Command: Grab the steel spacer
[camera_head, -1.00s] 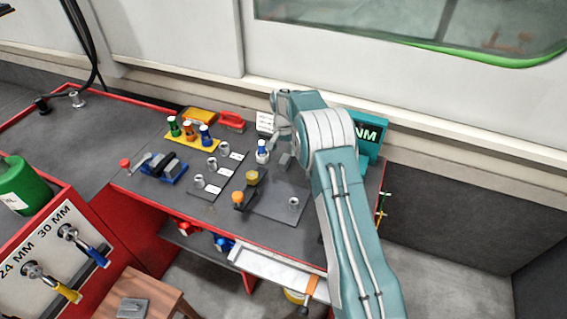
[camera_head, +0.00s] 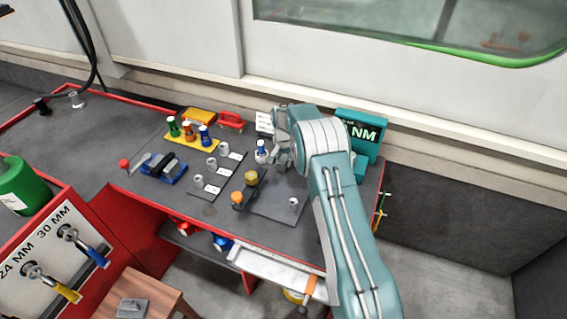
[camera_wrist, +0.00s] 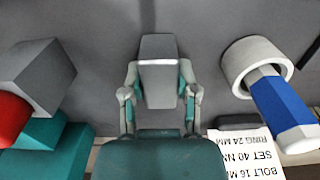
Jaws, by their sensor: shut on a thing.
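The steel spacer, a plain grey block (camera_wrist: 158,68), stands between the two fingers of my gripper (camera_wrist: 159,92) in the wrist view. The fingers touch its sides and are shut on it. Its lower part is hidden by the gripper, and I cannot tell whether it rests on the bench or is lifted. In the head view my gripper (camera_head: 284,158) is low over the back right of the bench, and the spacer is hidden behind it.
A blue-handled tool in a grey ring (camera_wrist: 265,85) stands close right in the wrist view, beside a printed card (camera_wrist: 250,150). In the head view, a teal NM display (camera_head: 362,134) is behind my arm. A dark plate (camera_head: 275,205) lies in front.

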